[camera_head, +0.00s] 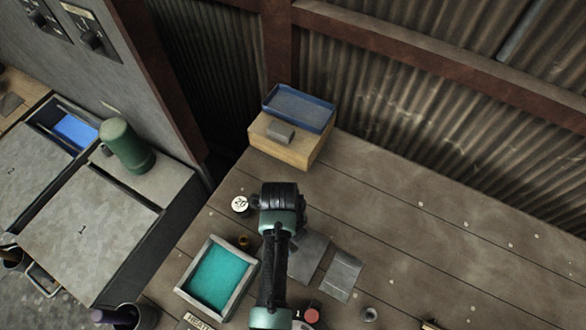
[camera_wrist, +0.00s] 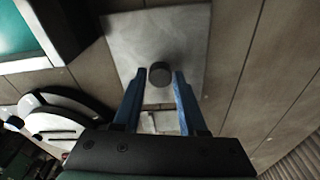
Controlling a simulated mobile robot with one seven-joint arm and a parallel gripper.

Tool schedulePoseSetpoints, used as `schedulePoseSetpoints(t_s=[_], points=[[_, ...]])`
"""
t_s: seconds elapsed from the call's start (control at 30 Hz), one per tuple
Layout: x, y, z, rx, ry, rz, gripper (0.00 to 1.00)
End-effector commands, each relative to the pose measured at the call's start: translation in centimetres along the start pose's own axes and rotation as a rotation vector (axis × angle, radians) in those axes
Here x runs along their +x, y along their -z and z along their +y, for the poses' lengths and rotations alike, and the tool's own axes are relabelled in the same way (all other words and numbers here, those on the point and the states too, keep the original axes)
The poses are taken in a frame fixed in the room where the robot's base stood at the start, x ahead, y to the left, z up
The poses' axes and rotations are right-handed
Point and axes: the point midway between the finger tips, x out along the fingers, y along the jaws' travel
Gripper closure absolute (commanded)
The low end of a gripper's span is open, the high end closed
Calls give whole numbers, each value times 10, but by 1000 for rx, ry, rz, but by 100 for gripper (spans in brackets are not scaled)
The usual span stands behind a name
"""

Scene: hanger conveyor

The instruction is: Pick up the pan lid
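The pan lid (camera_wrist: 185,35) appears to be the square grey metal plate with a short dark round knob (camera_wrist: 160,73), lying flat on the wooden table. My gripper (camera_wrist: 159,76) is open above it. In the wrist view, its two blue fingers lie on either side of the knob, with a visible gap on both sides. I cannot tell how far the fingertips are above the lid. In the head view, a grey plate (camera_head: 311,252) that seems to be this lid is partly hidden by my arm, and my fingers are hidden.
A teal-bottomed tray (camera_head: 191,290) is left of my arm. Another grey plate (camera_head: 343,275) lies right of the lid. A wooden box (camera_head: 262,147) with a blue tray (camera_head: 299,107) stands at the back. A green cylinder (camera_head: 126,146) stands on the left cabinet. The right table area is mostly clear.

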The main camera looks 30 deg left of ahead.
Motion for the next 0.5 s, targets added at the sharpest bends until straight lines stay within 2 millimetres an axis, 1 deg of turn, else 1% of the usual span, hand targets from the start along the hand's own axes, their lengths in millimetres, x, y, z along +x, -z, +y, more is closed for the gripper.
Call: schedulePoseSetpoints(t_s=[0.03, 0.2, 0.5], points=[[0, 0, 0, 0, 0, 0, 70], [0, 0, 0, 0, 0, 0, 100], [-2, 0, 0, 0, 1, -1, 100]])
